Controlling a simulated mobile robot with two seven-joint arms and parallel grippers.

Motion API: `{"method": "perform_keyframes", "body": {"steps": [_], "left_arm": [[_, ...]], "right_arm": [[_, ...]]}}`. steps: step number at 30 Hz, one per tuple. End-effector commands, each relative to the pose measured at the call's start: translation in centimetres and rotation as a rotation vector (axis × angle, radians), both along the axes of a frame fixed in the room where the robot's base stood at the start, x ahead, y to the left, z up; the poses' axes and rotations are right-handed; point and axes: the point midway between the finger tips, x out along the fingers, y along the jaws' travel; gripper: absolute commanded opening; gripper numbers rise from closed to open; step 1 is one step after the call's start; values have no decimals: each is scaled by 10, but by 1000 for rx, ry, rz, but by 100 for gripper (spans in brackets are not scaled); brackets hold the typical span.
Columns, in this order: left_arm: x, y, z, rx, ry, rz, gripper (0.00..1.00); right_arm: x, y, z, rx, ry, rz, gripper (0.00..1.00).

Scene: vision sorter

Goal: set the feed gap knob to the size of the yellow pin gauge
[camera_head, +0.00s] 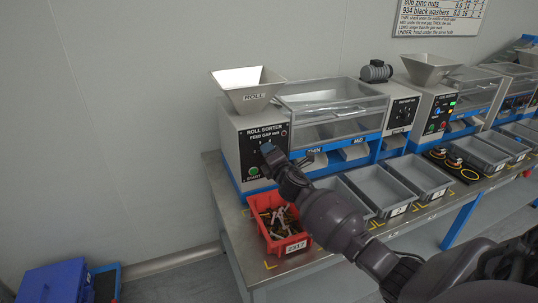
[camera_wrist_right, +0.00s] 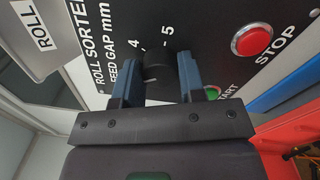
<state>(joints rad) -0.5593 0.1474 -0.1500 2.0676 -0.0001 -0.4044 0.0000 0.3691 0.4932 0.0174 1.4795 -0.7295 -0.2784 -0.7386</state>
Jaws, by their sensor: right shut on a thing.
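The roll sorter (camera_head: 232,136) stands at the left end of the bench, with a black feed gap panel on its front. In the right wrist view the black feed gap knob (camera_wrist_right: 158,68) sits on the panel between the printed 4 and 5. My right gripper (camera_head: 268,151) reaches the panel and hides the knob in the head view. In the wrist view its two blue fingers (camera_wrist_right: 158,80) are shut on the knob from both sides. The knob's pointer mark is not clear. I cannot make out a yellow pin gauge. My left gripper is not in view.
A red bin (camera_head: 258,228) of mixed parts stands on the bench in front of the sorter. The red STOP button (camera_wrist_right: 252,40) and green START button (camera_wrist_right: 212,92) are close to the fingers. Grey trays (camera_head: 420,181) line the bench to the right.

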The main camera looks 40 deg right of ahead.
Motion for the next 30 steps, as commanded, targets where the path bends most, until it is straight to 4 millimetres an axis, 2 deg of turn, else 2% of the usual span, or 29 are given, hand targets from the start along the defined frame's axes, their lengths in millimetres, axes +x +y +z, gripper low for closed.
{"method": "perform_keyframes", "body": {"steps": [19,30], "left_arm": [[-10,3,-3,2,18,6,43],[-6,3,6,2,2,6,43]], "right_arm": [[0,1,-1,601,-145,0,13],[0,2,-1,888,-213,-1,13]]}}
